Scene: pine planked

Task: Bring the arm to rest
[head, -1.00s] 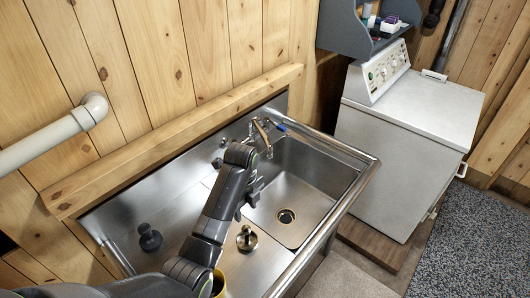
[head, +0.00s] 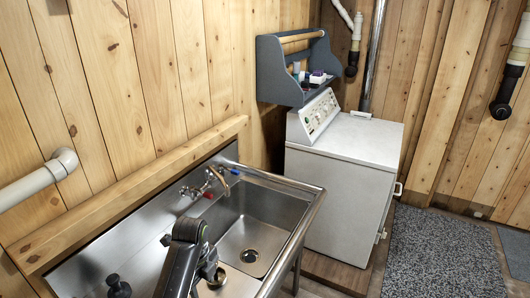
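My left arm reaches up from the bottom edge in the head view, over the front of the steel sink unit (head: 110,255). Its dark wrist is bent over near the left edge of the basin. My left gripper (head: 209,266) points down there, small and partly hidden by the arm. I cannot tell whether its fingers are open or shut, and I see nothing held. My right gripper is not in view.
The sink basin (head: 262,222) has a tap (head: 215,180) at its back. A dark knobbed object (head: 118,287) and a brass-coloured object (head: 218,281) stand on the drainboard. A white washer (head: 335,195) is at right, under a blue-grey shelf (head: 270,70).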

